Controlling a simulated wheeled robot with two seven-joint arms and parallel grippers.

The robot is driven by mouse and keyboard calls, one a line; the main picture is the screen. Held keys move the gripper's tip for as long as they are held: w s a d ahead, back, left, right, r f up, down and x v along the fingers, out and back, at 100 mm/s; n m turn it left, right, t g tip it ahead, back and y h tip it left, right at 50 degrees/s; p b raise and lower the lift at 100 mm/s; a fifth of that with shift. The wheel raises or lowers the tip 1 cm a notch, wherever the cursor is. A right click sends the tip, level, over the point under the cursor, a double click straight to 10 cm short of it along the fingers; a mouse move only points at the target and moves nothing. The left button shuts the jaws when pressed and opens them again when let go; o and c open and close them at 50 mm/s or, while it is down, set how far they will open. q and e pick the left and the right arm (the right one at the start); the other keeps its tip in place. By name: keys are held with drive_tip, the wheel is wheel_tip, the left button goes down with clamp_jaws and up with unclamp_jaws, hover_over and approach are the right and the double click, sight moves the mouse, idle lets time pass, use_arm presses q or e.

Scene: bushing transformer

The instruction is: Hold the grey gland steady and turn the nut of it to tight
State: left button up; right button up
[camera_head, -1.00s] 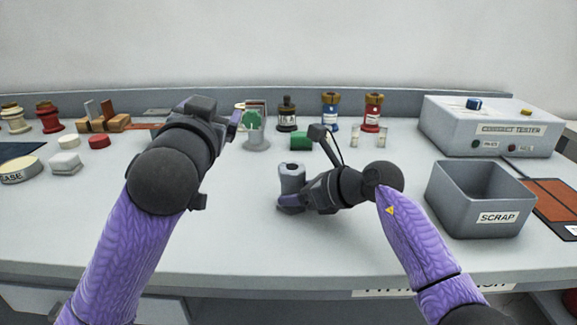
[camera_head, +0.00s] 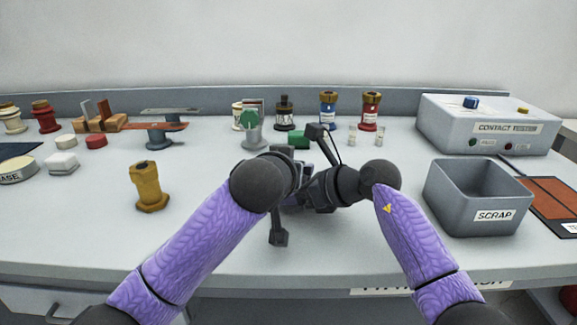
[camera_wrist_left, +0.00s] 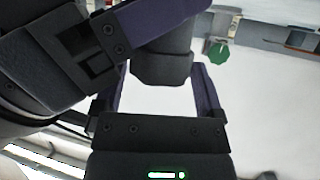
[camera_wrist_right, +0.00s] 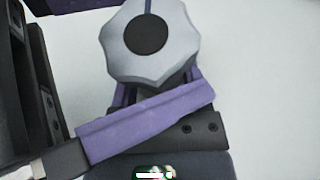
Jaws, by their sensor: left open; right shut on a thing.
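The grey gland is mostly hidden behind my grippers in the head view. In the right wrist view its lobed pale-grey nut (camera_wrist_right: 178,52) with a dark centre shows at top. My right gripper (camera_wrist_right: 155,88) is shut on the gland below the nut. In the left wrist view the gland's dark faceted part (camera_wrist_left: 162,68) sits between the spread fingers of my left gripper (camera_wrist_left: 160,82), with white gaps at both sides. Contact between the left fingers and nut is not clear.
A brass-coloured gland (camera_head: 148,188) stands left of my left arm. A grey scrap bin (camera_head: 478,198) and contact tester (camera_head: 487,125) are at right. A green block (camera_head: 298,140) and several bushings stand behind the grippers. The front bench is clear.

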use_arm(q)
drive_tip(key=c, duration=1)
drive_tip(key=m+g+h, duration=0.1)
drive_tip(key=m+h, duration=0.1)
drive_tip(key=m+g+h, duration=0.1)
drive_tip(key=m+h, duration=0.1)
drive_tip(key=h, duration=0.1)
drive_tip(key=shift+a+m, duration=0.2)
drive_tip(key=shift+m, duration=0.2)
drive_tip(key=o, duration=1)
